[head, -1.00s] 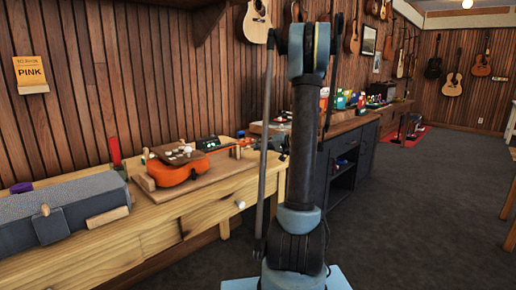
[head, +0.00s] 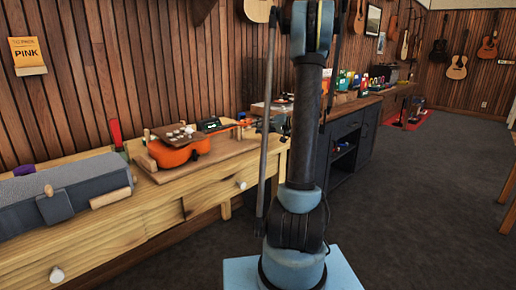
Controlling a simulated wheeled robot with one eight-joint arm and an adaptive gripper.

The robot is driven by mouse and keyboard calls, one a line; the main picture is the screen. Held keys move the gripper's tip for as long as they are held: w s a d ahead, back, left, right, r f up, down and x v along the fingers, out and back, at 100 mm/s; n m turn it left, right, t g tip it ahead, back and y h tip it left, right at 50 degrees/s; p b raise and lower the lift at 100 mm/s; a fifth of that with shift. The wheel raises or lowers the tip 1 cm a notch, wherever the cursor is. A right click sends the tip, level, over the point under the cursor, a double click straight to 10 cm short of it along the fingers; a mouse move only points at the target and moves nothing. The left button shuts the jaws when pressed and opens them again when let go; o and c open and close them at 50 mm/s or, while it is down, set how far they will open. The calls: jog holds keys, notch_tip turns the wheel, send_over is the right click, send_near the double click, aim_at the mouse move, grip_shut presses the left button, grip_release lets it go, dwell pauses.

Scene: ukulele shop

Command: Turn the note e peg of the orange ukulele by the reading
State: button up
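An orange ukulele (head: 182,154) lies on a wooden board (head: 222,155) on the light wood workbench (head: 95,240). Its body is at the left and its neck runs off to the right, towards my arm. The headstock and pegs are too small and partly behind my arm to tell apart; I cannot pick out the note e peg. A small dark device (head: 210,125), perhaps the tuner, stands behind the ukulele; no reading is legible. My arm rises through the middle of the picture.
A grey case-like block (head: 65,189) with wooden handles lies on the bench at the left. A dark cabinet (head: 342,150) stands along the wall beyond my arm. A yellow "PINK" note (head: 27,55) hangs on the wall. The dark floor (head: 420,210) at the right is clear.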

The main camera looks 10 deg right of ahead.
jog(key=m, duration=0.1)
jog(key=m+y, duration=0.1)
jog(key=m, duration=0.1)
jog(key=shift+d+f+y, duration=0.15)
jog(key=shift+f+y, duration=0.05)
jog(key=shift+y, duration=0.1)
jog(key=m+y, duration=0.1)
jog(key=m, duration=0.2)
jog(key=shift+f, duration=0.1)
jog(key=f+v, duration=0.1)
jog(key=v, duration=1.6)
jog(key=s+a+g+h, duration=0.2)
jog(key=s+a, duration=0.1)
jog(key=a, duration=0.4)
jog(key=s+a+g+h, duration=0.1)
jog(key=s+a, duration=0.2)
jog(key=a, duration=0.3)
jog(key=s+a+f+n+g+h, duration=0.1)
jog(key=s+a+h, duration=0.1)
jog(key=s, duration=0.5)
jog(key=s+a+f+n+g+h, duration=0.2)
jog(key=s+a+h, duration=0.1)
jog(key=s+a, duration=0.2)
jog(key=shift+s+a+f, duration=0.25)
jog(key=shift+s, duration=1.15)
